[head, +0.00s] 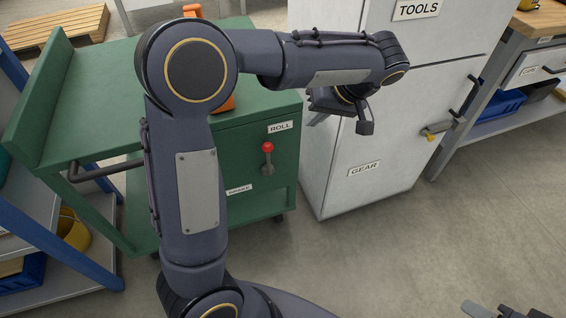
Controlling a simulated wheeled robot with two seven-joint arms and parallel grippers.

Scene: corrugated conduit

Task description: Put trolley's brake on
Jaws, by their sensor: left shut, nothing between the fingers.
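The green trolley (266,205) stands left of centre, partly hidden behind my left arm. On its front face is a short lever with a red knob (267,147). The lever points up, with the knob just under the white "ROLL" label (280,127). A second small label (238,189) sits lower left of the lever; I cannot read it surely. My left gripper (365,127) is shut and empty, in front of the white cabinet, to the right of the lever and apart from it. Part of my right gripper (500,311) shows at the bottom right edge, mostly cut off.
The white cabinet (345,195), labelled "TOOLS" and "GEAR", stands close right of the trolley, with a padlock (430,134) by its handle. A workbench (538,22) is at far right. A blue-framed shelf (60,250) is at left. The floor in front is clear.

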